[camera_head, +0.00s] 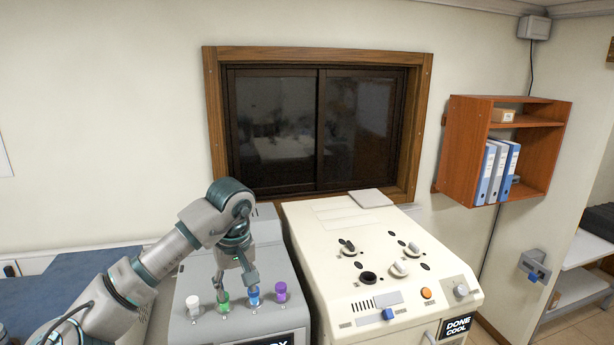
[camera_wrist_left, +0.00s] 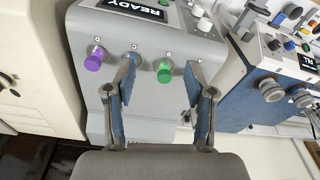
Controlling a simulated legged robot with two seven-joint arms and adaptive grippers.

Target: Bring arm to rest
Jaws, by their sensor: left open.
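My left gripper (camera_head: 236,285) is open over the grey machine (camera_head: 190,327). I cannot tell the exact finger height above the caps. My right gripper is not in view.
A cream machine (camera_head: 330,240) with knobs and a "DONE COOL" display (camera_head: 457,327) stands close on the right. A blue machine (camera_wrist_left: 250,85) with knobs is beside the grey one in the wrist view. A window (camera_head: 315,125) and a wall shelf (camera_head: 465,150) are behind.

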